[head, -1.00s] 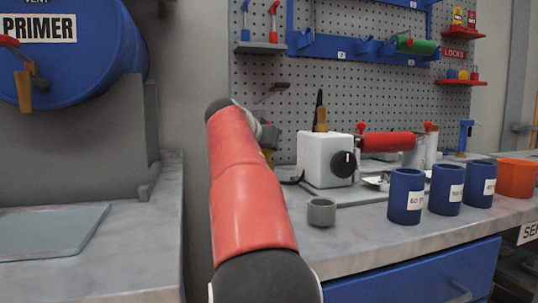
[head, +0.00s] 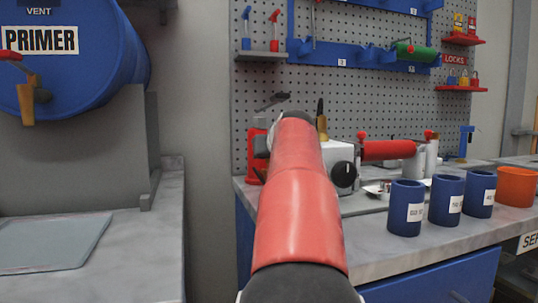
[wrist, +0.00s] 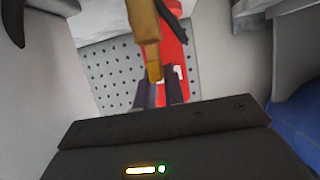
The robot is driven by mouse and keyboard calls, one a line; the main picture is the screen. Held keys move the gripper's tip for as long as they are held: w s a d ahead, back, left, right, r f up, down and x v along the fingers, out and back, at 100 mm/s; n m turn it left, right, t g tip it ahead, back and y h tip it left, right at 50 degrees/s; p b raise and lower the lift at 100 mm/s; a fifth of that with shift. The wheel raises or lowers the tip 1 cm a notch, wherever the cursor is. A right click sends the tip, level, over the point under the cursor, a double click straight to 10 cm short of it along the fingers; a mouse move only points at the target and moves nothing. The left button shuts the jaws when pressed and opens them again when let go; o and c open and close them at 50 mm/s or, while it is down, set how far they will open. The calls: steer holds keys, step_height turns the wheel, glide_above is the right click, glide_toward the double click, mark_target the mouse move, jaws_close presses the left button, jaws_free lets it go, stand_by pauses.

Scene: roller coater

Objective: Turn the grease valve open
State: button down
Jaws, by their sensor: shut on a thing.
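In the wrist view, my gripper (wrist: 160,85) has its dark fingers close together, shut on the lower end of an ochre-brown part (wrist: 144,28). This part hangs in front of a red body (wrist: 172,50) with a dark lever at its top. The ochre part appears to be the grease valve's handle, though I cannot be sure. In the head view, a red stand (head: 256,150) with a grey lever on top shows just left of my arm. The gripper and what it holds are hidden behind my arm there. How far the valve is turned cannot be told.
A white box with a black knob (head: 344,175) stands right of my arm. Several blue cups (head: 406,208) and an orange bin (head: 515,187) stand along the bench. A pegboard (head: 262,60) rises behind. A blue primer drum (head: 90,70) is at the left.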

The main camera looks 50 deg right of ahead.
steer(key=shift+f+n+y, duration=0.1)
steer(key=shift+n+y, duration=0.2)
steer(key=shift+y, duration=0.1)
steer(key=c, duration=1.5)
jaws_free()
steer(key=shift+b+v, duration=0.4)
steer(key=shift+v, duration=3.5)
steer(key=shift+f, duration=0.1)
steer(key=shift+s, duration=0.1)
